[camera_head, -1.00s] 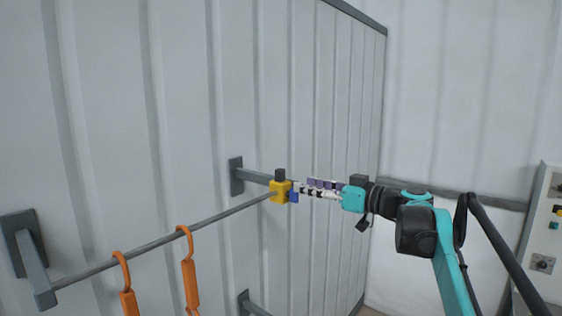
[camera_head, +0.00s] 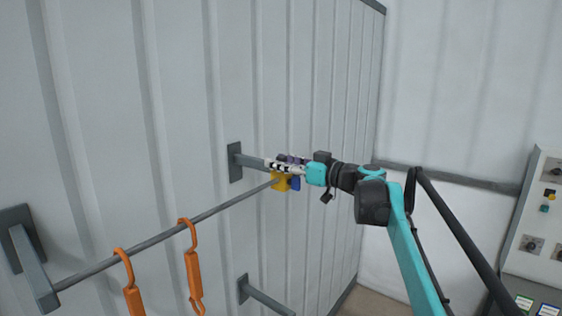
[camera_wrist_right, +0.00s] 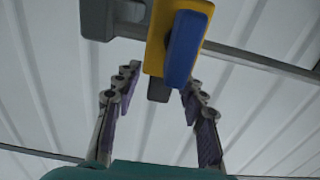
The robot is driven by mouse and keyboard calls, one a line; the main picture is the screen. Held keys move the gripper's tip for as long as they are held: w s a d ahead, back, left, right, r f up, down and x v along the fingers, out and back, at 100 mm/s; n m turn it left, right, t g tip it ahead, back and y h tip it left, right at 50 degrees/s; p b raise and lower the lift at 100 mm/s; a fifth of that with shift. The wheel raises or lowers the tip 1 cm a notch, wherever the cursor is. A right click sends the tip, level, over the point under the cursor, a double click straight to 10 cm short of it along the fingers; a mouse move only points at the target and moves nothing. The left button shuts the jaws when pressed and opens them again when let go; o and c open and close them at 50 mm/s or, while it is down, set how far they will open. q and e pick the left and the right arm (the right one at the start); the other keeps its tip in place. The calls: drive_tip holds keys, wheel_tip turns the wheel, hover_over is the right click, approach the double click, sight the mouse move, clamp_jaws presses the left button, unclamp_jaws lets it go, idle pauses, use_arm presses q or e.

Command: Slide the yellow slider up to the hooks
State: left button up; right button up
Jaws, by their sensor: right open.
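The yellow slider (camera_head: 281,183) sits at the right end of the grey rail (camera_head: 220,207), beside the wall bracket. It has a blue part (camera_head: 295,184) on its side. In the right wrist view the yellow slider (camera_wrist_right: 158,40) and blue part (camera_wrist_right: 186,48) are ahead, near the gap between the fingers. Two orange hooks (camera_head: 193,270) and (camera_head: 133,300) hang on the rail further left. My right gripper (camera_head: 279,164) is open at the slider and partly covers it in the head view. Its fingers (camera_wrist_right: 150,88) also show in the right wrist view. My left gripper is not in view.
Grey wall brackets (camera_head: 235,162) and (camera_head: 30,262) hold the rail ends. A lower bracket (camera_head: 262,297) sticks out below. A control panel (camera_head: 535,220) stands at the right. The rail between slider and hooks is clear.

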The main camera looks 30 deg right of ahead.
drive_tip(key=shift+s+r, duration=0.1)
drive_tip(key=shift+s, duration=0.15)
drive_tip(key=shift+c, duration=0.6)
clamp_jaws()
drive_tip(key=s+a, duration=0.3)
drive_tip(key=a, duration=0.4)
drive_tip(key=s+a, duration=0.3)
drive_tip(key=a, duration=0.5)
drive_tip(key=s+a, duration=0.3)
drive_tip(key=a, duration=0.5)
drive_tip(key=shift+s+a, duration=0.25)
drive_tip(key=shift+s, duration=0.15)
unclamp_jaws()
drive_tip(key=shift+o, duration=0.6)
drive_tip(key=shift+w+a, duration=0.15)
drive_tip(key=shift+w, duration=0.2)
drive_tip(key=shift+s+d, duration=0.25)
drive_tip(key=shift+s, duration=0.2)
drive_tip(key=v, duration=1.1)
